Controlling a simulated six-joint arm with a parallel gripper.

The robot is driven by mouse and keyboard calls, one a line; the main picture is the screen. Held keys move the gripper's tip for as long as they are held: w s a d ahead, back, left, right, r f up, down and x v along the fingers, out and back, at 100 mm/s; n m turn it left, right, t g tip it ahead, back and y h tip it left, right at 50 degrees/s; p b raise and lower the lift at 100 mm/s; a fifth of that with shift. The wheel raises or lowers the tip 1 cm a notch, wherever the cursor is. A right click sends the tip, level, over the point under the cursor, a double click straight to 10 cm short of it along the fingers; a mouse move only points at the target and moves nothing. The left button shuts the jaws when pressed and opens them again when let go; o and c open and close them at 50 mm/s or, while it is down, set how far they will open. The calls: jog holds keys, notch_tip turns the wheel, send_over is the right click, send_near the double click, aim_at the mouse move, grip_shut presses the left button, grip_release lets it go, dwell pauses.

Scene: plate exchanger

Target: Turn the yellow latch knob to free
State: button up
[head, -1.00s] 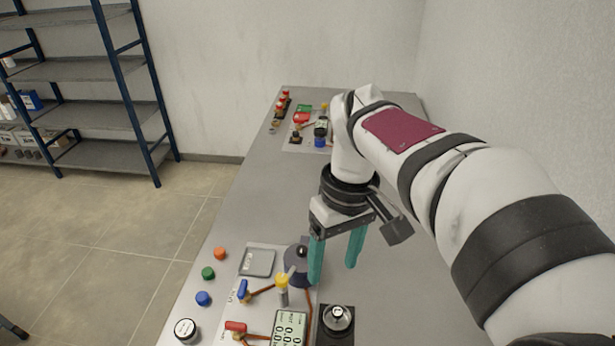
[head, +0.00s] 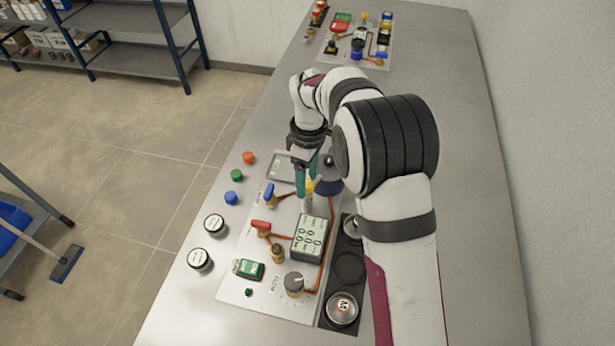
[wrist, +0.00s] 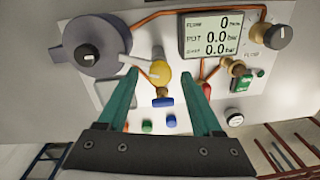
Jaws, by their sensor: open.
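The yellow latch knob (head: 309,186) stands on the panel beside the dark round vessel, partly hidden by my gripper in the head view. In the wrist view the yellow knob (wrist: 159,74) has a pale pointer bar reaching to the upper left. My gripper (head: 307,180) is just above and around the knob's spot, with teal fingers pointing down. In the wrist view my gripper (wrist: 158,80) is open, and the knob appears between its two fingers. I cannot tell whether a finger touches it.
A dark round vessel (wrist: 90,46) is close to one finger. A blue-handled valve (head: 269,194), a red-handled valve (head: 261,227), copper pipes and a display (head: 311,237) crowd the panel. Coloured buttons, including a blue one (head: 231,198), line the left.

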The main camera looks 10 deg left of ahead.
jog(key=shift+f, duration=0.35)
grip_shut()
